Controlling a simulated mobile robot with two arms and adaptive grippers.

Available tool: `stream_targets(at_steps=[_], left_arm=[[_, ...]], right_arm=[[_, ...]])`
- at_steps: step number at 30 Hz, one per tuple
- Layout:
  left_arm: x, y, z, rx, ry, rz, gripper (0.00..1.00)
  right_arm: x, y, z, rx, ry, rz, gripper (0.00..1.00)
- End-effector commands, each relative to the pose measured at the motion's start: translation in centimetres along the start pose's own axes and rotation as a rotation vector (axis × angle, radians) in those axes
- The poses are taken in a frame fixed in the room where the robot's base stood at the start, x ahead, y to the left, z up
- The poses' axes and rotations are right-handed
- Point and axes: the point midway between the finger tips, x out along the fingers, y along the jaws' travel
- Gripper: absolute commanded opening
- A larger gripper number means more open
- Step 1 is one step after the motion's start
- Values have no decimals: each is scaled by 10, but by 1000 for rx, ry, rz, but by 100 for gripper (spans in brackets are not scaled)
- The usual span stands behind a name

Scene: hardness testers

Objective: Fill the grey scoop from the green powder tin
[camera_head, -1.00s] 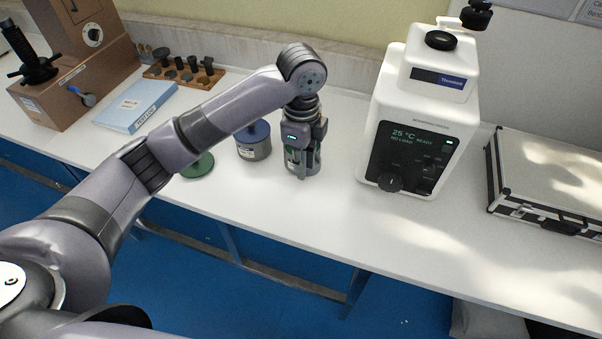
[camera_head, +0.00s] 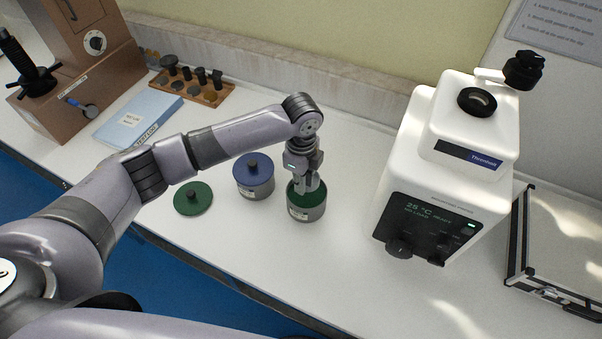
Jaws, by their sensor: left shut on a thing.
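The green powder tin (camera_head: 306,211) stands open on the white bench, a grey can with green powder (camera_head: 297,200) showing inside its rim. My left gripper (camera_head: 308,187) points down at the tin's mouth, its fingertips at the opening. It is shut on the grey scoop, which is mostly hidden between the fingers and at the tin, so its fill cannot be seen. A green lid (camera_head: 193,199) with a dark knob lies flat on the bench to the left. My right gripper is not in view.
A blue-lidded tin (camera_head: 254,178) stands close left of the open tin. A white tester (camera_head: 445,170) stands to the right, with a case (camera_head: 560,250) beyond it. A blue book (camera_head: 138,121) and a wooden rack of weights (camera_head: 205,92) lie at the back left. The bench front is clear.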

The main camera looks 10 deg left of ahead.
Motion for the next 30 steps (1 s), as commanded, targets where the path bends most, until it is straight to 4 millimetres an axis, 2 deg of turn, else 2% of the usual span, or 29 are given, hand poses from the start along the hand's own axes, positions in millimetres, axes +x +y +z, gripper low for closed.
stream_targets(at_steps=[1,5,9,17,30], left_arm=[[5,0,0,0,0,-1,0],[14,0,0,0,0,-1,0],[26,0,0,-1,0,-1,0],[50,0,0,-1,-1,-2,0],[90,0,0,-2,0,0,0]], right_arm=[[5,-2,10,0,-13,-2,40],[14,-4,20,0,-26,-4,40],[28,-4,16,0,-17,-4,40],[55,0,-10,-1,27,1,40],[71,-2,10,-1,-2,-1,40]])
